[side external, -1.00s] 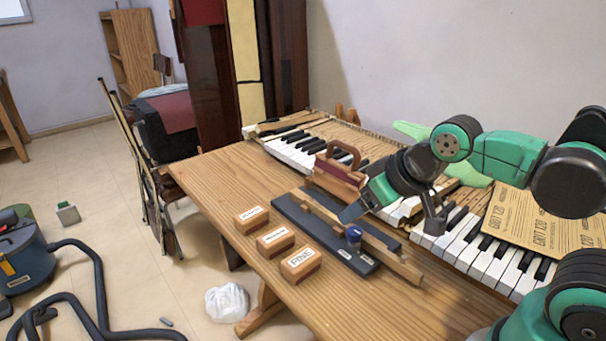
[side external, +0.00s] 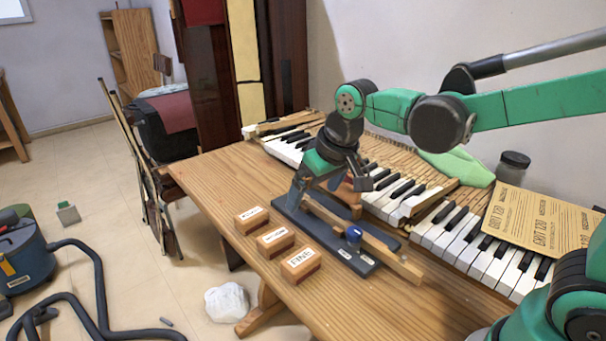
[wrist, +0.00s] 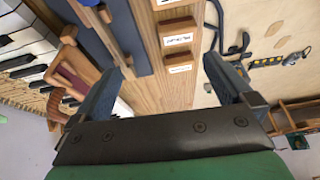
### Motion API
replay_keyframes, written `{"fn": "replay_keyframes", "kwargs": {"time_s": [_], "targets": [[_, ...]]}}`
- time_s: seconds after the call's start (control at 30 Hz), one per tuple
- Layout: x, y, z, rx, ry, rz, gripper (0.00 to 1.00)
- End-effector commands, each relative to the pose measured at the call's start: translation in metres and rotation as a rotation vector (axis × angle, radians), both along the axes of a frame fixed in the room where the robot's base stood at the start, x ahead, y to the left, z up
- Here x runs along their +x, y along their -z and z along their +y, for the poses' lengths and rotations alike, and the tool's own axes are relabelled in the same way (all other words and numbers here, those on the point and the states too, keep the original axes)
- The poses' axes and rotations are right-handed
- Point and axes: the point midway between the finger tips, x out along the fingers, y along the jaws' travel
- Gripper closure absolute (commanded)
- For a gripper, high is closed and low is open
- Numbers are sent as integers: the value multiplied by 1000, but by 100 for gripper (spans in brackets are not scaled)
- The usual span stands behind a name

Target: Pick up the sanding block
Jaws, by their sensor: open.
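A block with a dark red body and an arched wooden handle, likely the sanding block, shows in the wrist view (wrist: 75,82), left of and outside my fingers. In the side view my gripper (side external: 314,190) largely hides it; part of its wooden side (side external: 348,194) shows. My gripper is open and empty, and its fingers point down over the far end of the dark tray (side external: 292,207). In the wrist view (wrist: 166,62) bare table and labelled blocks lie ahead between and beyond the fingertips.
A wooden bar (side external: 385,255) and a blue-topped item (side external: 353,233) lie on the tray. Piano keys (side external: 430,235), a sandpaper sheet (side external: 535,225) and a jar (side external: 513,165) are behind and right.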

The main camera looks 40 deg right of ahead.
Motion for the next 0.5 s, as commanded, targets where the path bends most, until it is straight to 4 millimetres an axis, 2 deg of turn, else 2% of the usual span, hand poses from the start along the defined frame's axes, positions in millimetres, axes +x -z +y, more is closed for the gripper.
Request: {"fn": "replay_keyframes", "kwargs": {"time_s": [0.03, 0.2, 0.33, 0.5], "targets": [[13, 7, 5, -1, -2, 30, 0], [45, 37, 19, -6, 1, 134, 0], [58, 59, 27, -13, 4, 190, 0], [65, 74, 31, -17, 7, 224, 0]]}}
